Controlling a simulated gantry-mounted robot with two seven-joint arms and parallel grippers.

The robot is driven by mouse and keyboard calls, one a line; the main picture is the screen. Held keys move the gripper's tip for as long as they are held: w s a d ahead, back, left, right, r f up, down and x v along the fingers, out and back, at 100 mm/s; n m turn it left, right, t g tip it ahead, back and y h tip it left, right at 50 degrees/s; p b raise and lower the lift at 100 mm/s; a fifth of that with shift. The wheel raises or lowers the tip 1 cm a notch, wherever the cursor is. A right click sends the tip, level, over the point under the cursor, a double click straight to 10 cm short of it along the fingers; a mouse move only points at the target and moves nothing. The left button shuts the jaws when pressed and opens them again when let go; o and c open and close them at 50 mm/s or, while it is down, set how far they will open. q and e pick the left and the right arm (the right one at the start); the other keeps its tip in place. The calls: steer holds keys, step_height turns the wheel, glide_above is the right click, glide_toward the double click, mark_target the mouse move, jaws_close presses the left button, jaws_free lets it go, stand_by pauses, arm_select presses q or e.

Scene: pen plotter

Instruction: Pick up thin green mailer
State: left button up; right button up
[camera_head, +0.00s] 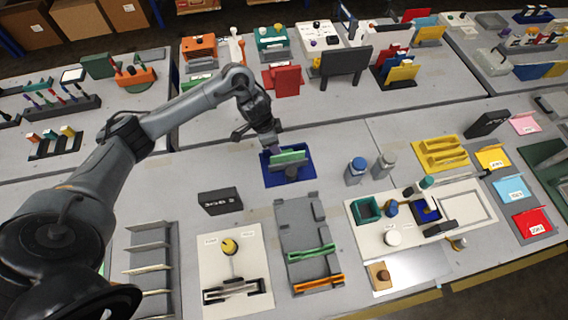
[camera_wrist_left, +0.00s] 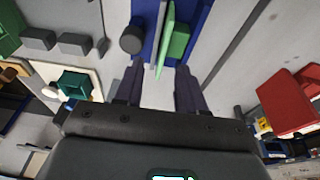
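A thin green mailer (camera_head: 287,157) stands on edge in a blue holder (camera_head: 270,179) near the middle of the table. In the left wrist view, the mailer (camera_wrist_left: 166,38) shows as a narrow light-green edge beside a darker green block (camera_wrist_left: 180,40). A thin grey plate (camera_wrist_left: 158,30) is on its other side. My left gripper (camera_head: 275,148) is over the holder, pointing down. Its two dark fingers are spread in the left wrist view (camera_wrist_left: 160,82), with the mailer's edge lined up between them and nothing visibly clamped. My right gripper is in neither view.
A black block (camera_head: 219,202) and a grey fixture (camera_head: 300,225) are in front of the holder. Two bottles (camera_head: 355,170) stand to its right. A red stand (camera_head: 283,80) and a dark panel (camera_head: 345,64) are behind it.

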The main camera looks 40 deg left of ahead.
mark_target(287, 154)
arm_select(q)
steer(key=shift+w, duration=0.55)
steer(key=shift+w+d+f+b, duration=0.15)
steer(key=shift+w+f+b, duration=0.1)
steer(key=shift+b, duration=0.05)
steer(key=x, duration=0.3)
steer(key=shift+w+d+f+b, duration=0.1)
steer(key=shift+f+b, duration=0.25)
steer(key=shift+w+b+x, duration=0.15)
steer(key=shift+b+x, duration=0.15)
steer(key=shift+x, duration=1.05)
steer(key=shift+w+b+x, duration=0.15)
steer(key=shift+b+x, duration=0.1)
steer(key=shift+x, duration=1.15)
steer(key=shift+c, duration=0.4)
jaws_close()
